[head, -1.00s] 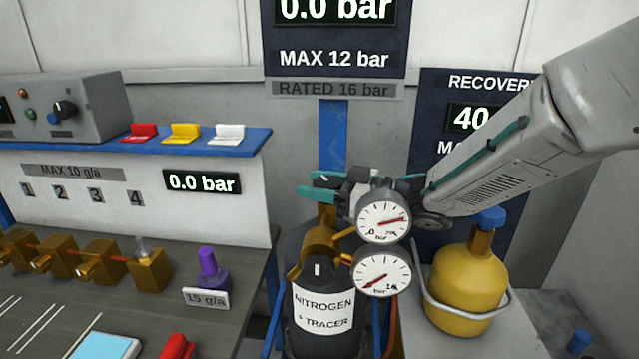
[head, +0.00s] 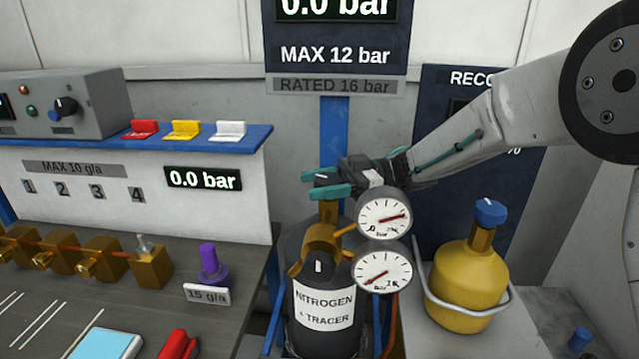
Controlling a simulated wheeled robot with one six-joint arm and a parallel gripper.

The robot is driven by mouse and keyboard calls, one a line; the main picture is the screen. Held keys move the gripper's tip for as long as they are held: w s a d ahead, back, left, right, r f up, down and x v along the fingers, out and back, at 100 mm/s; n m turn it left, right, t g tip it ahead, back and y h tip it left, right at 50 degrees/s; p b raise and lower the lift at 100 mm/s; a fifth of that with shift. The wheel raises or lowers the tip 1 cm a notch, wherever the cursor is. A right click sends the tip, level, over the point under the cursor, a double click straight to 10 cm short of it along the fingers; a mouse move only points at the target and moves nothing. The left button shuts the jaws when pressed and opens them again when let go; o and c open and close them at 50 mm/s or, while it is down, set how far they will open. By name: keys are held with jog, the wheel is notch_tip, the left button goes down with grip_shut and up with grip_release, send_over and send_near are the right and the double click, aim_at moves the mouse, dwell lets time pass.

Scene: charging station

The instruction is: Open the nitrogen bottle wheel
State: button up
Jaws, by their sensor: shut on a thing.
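The nitrogen bottle (head: 305,283) is dark grey with a white "NITROGEN + TRACER" label and stands upright at the middle bottom of the head view. A brass valve (head: 321,240) is on its top. The small dark valve wheel (head: 325,181) with a white mark sits above the brass stem, mostly hidden. My gripper (head: 321,182) comes in from the right, its teal fingers on either side of the wheel and shut on it. Two round gauges, an upper one (head: 384,216) and a lower one (head: 383,272), are to the right of the valve, just below my gripper.
A yellow bottle (head: 465,290) with a blue cap stands at the right. A blue post (head: 334,135) and a display panel (head: 335,50) are behind the nitrogen bottle. A bench (head: 225,320) with brass valves and a purple fitting (head: 209,262) fills the left.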

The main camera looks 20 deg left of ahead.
aim_at(321, 182)
dwell(0.4)
jog(key=o, duration=1)
jog(key=shift+r, duration=0.25)
jog(key=r, duration=0.3)
jog(key=shift+s+d+r, duration=0.15)
jog(key=shift+s+d, duration=0.05)
jog(key=shift+s, duration=0.15)
jog(key=s+d, duration=0.2)
jog(key=s, duration=0.2)
jog(key=s+d, duration=0.3)
jog(key=s, duration=0.1)
jog(key=s+d+r, duration=0.1)
jog(key=s+d, duration=0.2)
jog(key=s, duration=0.1)
jog(key=shift+s+d+r, duration=0.1)
jog(key=shift+s+d, duration=0.05)
jog(key=shift+s, duration=0.25)
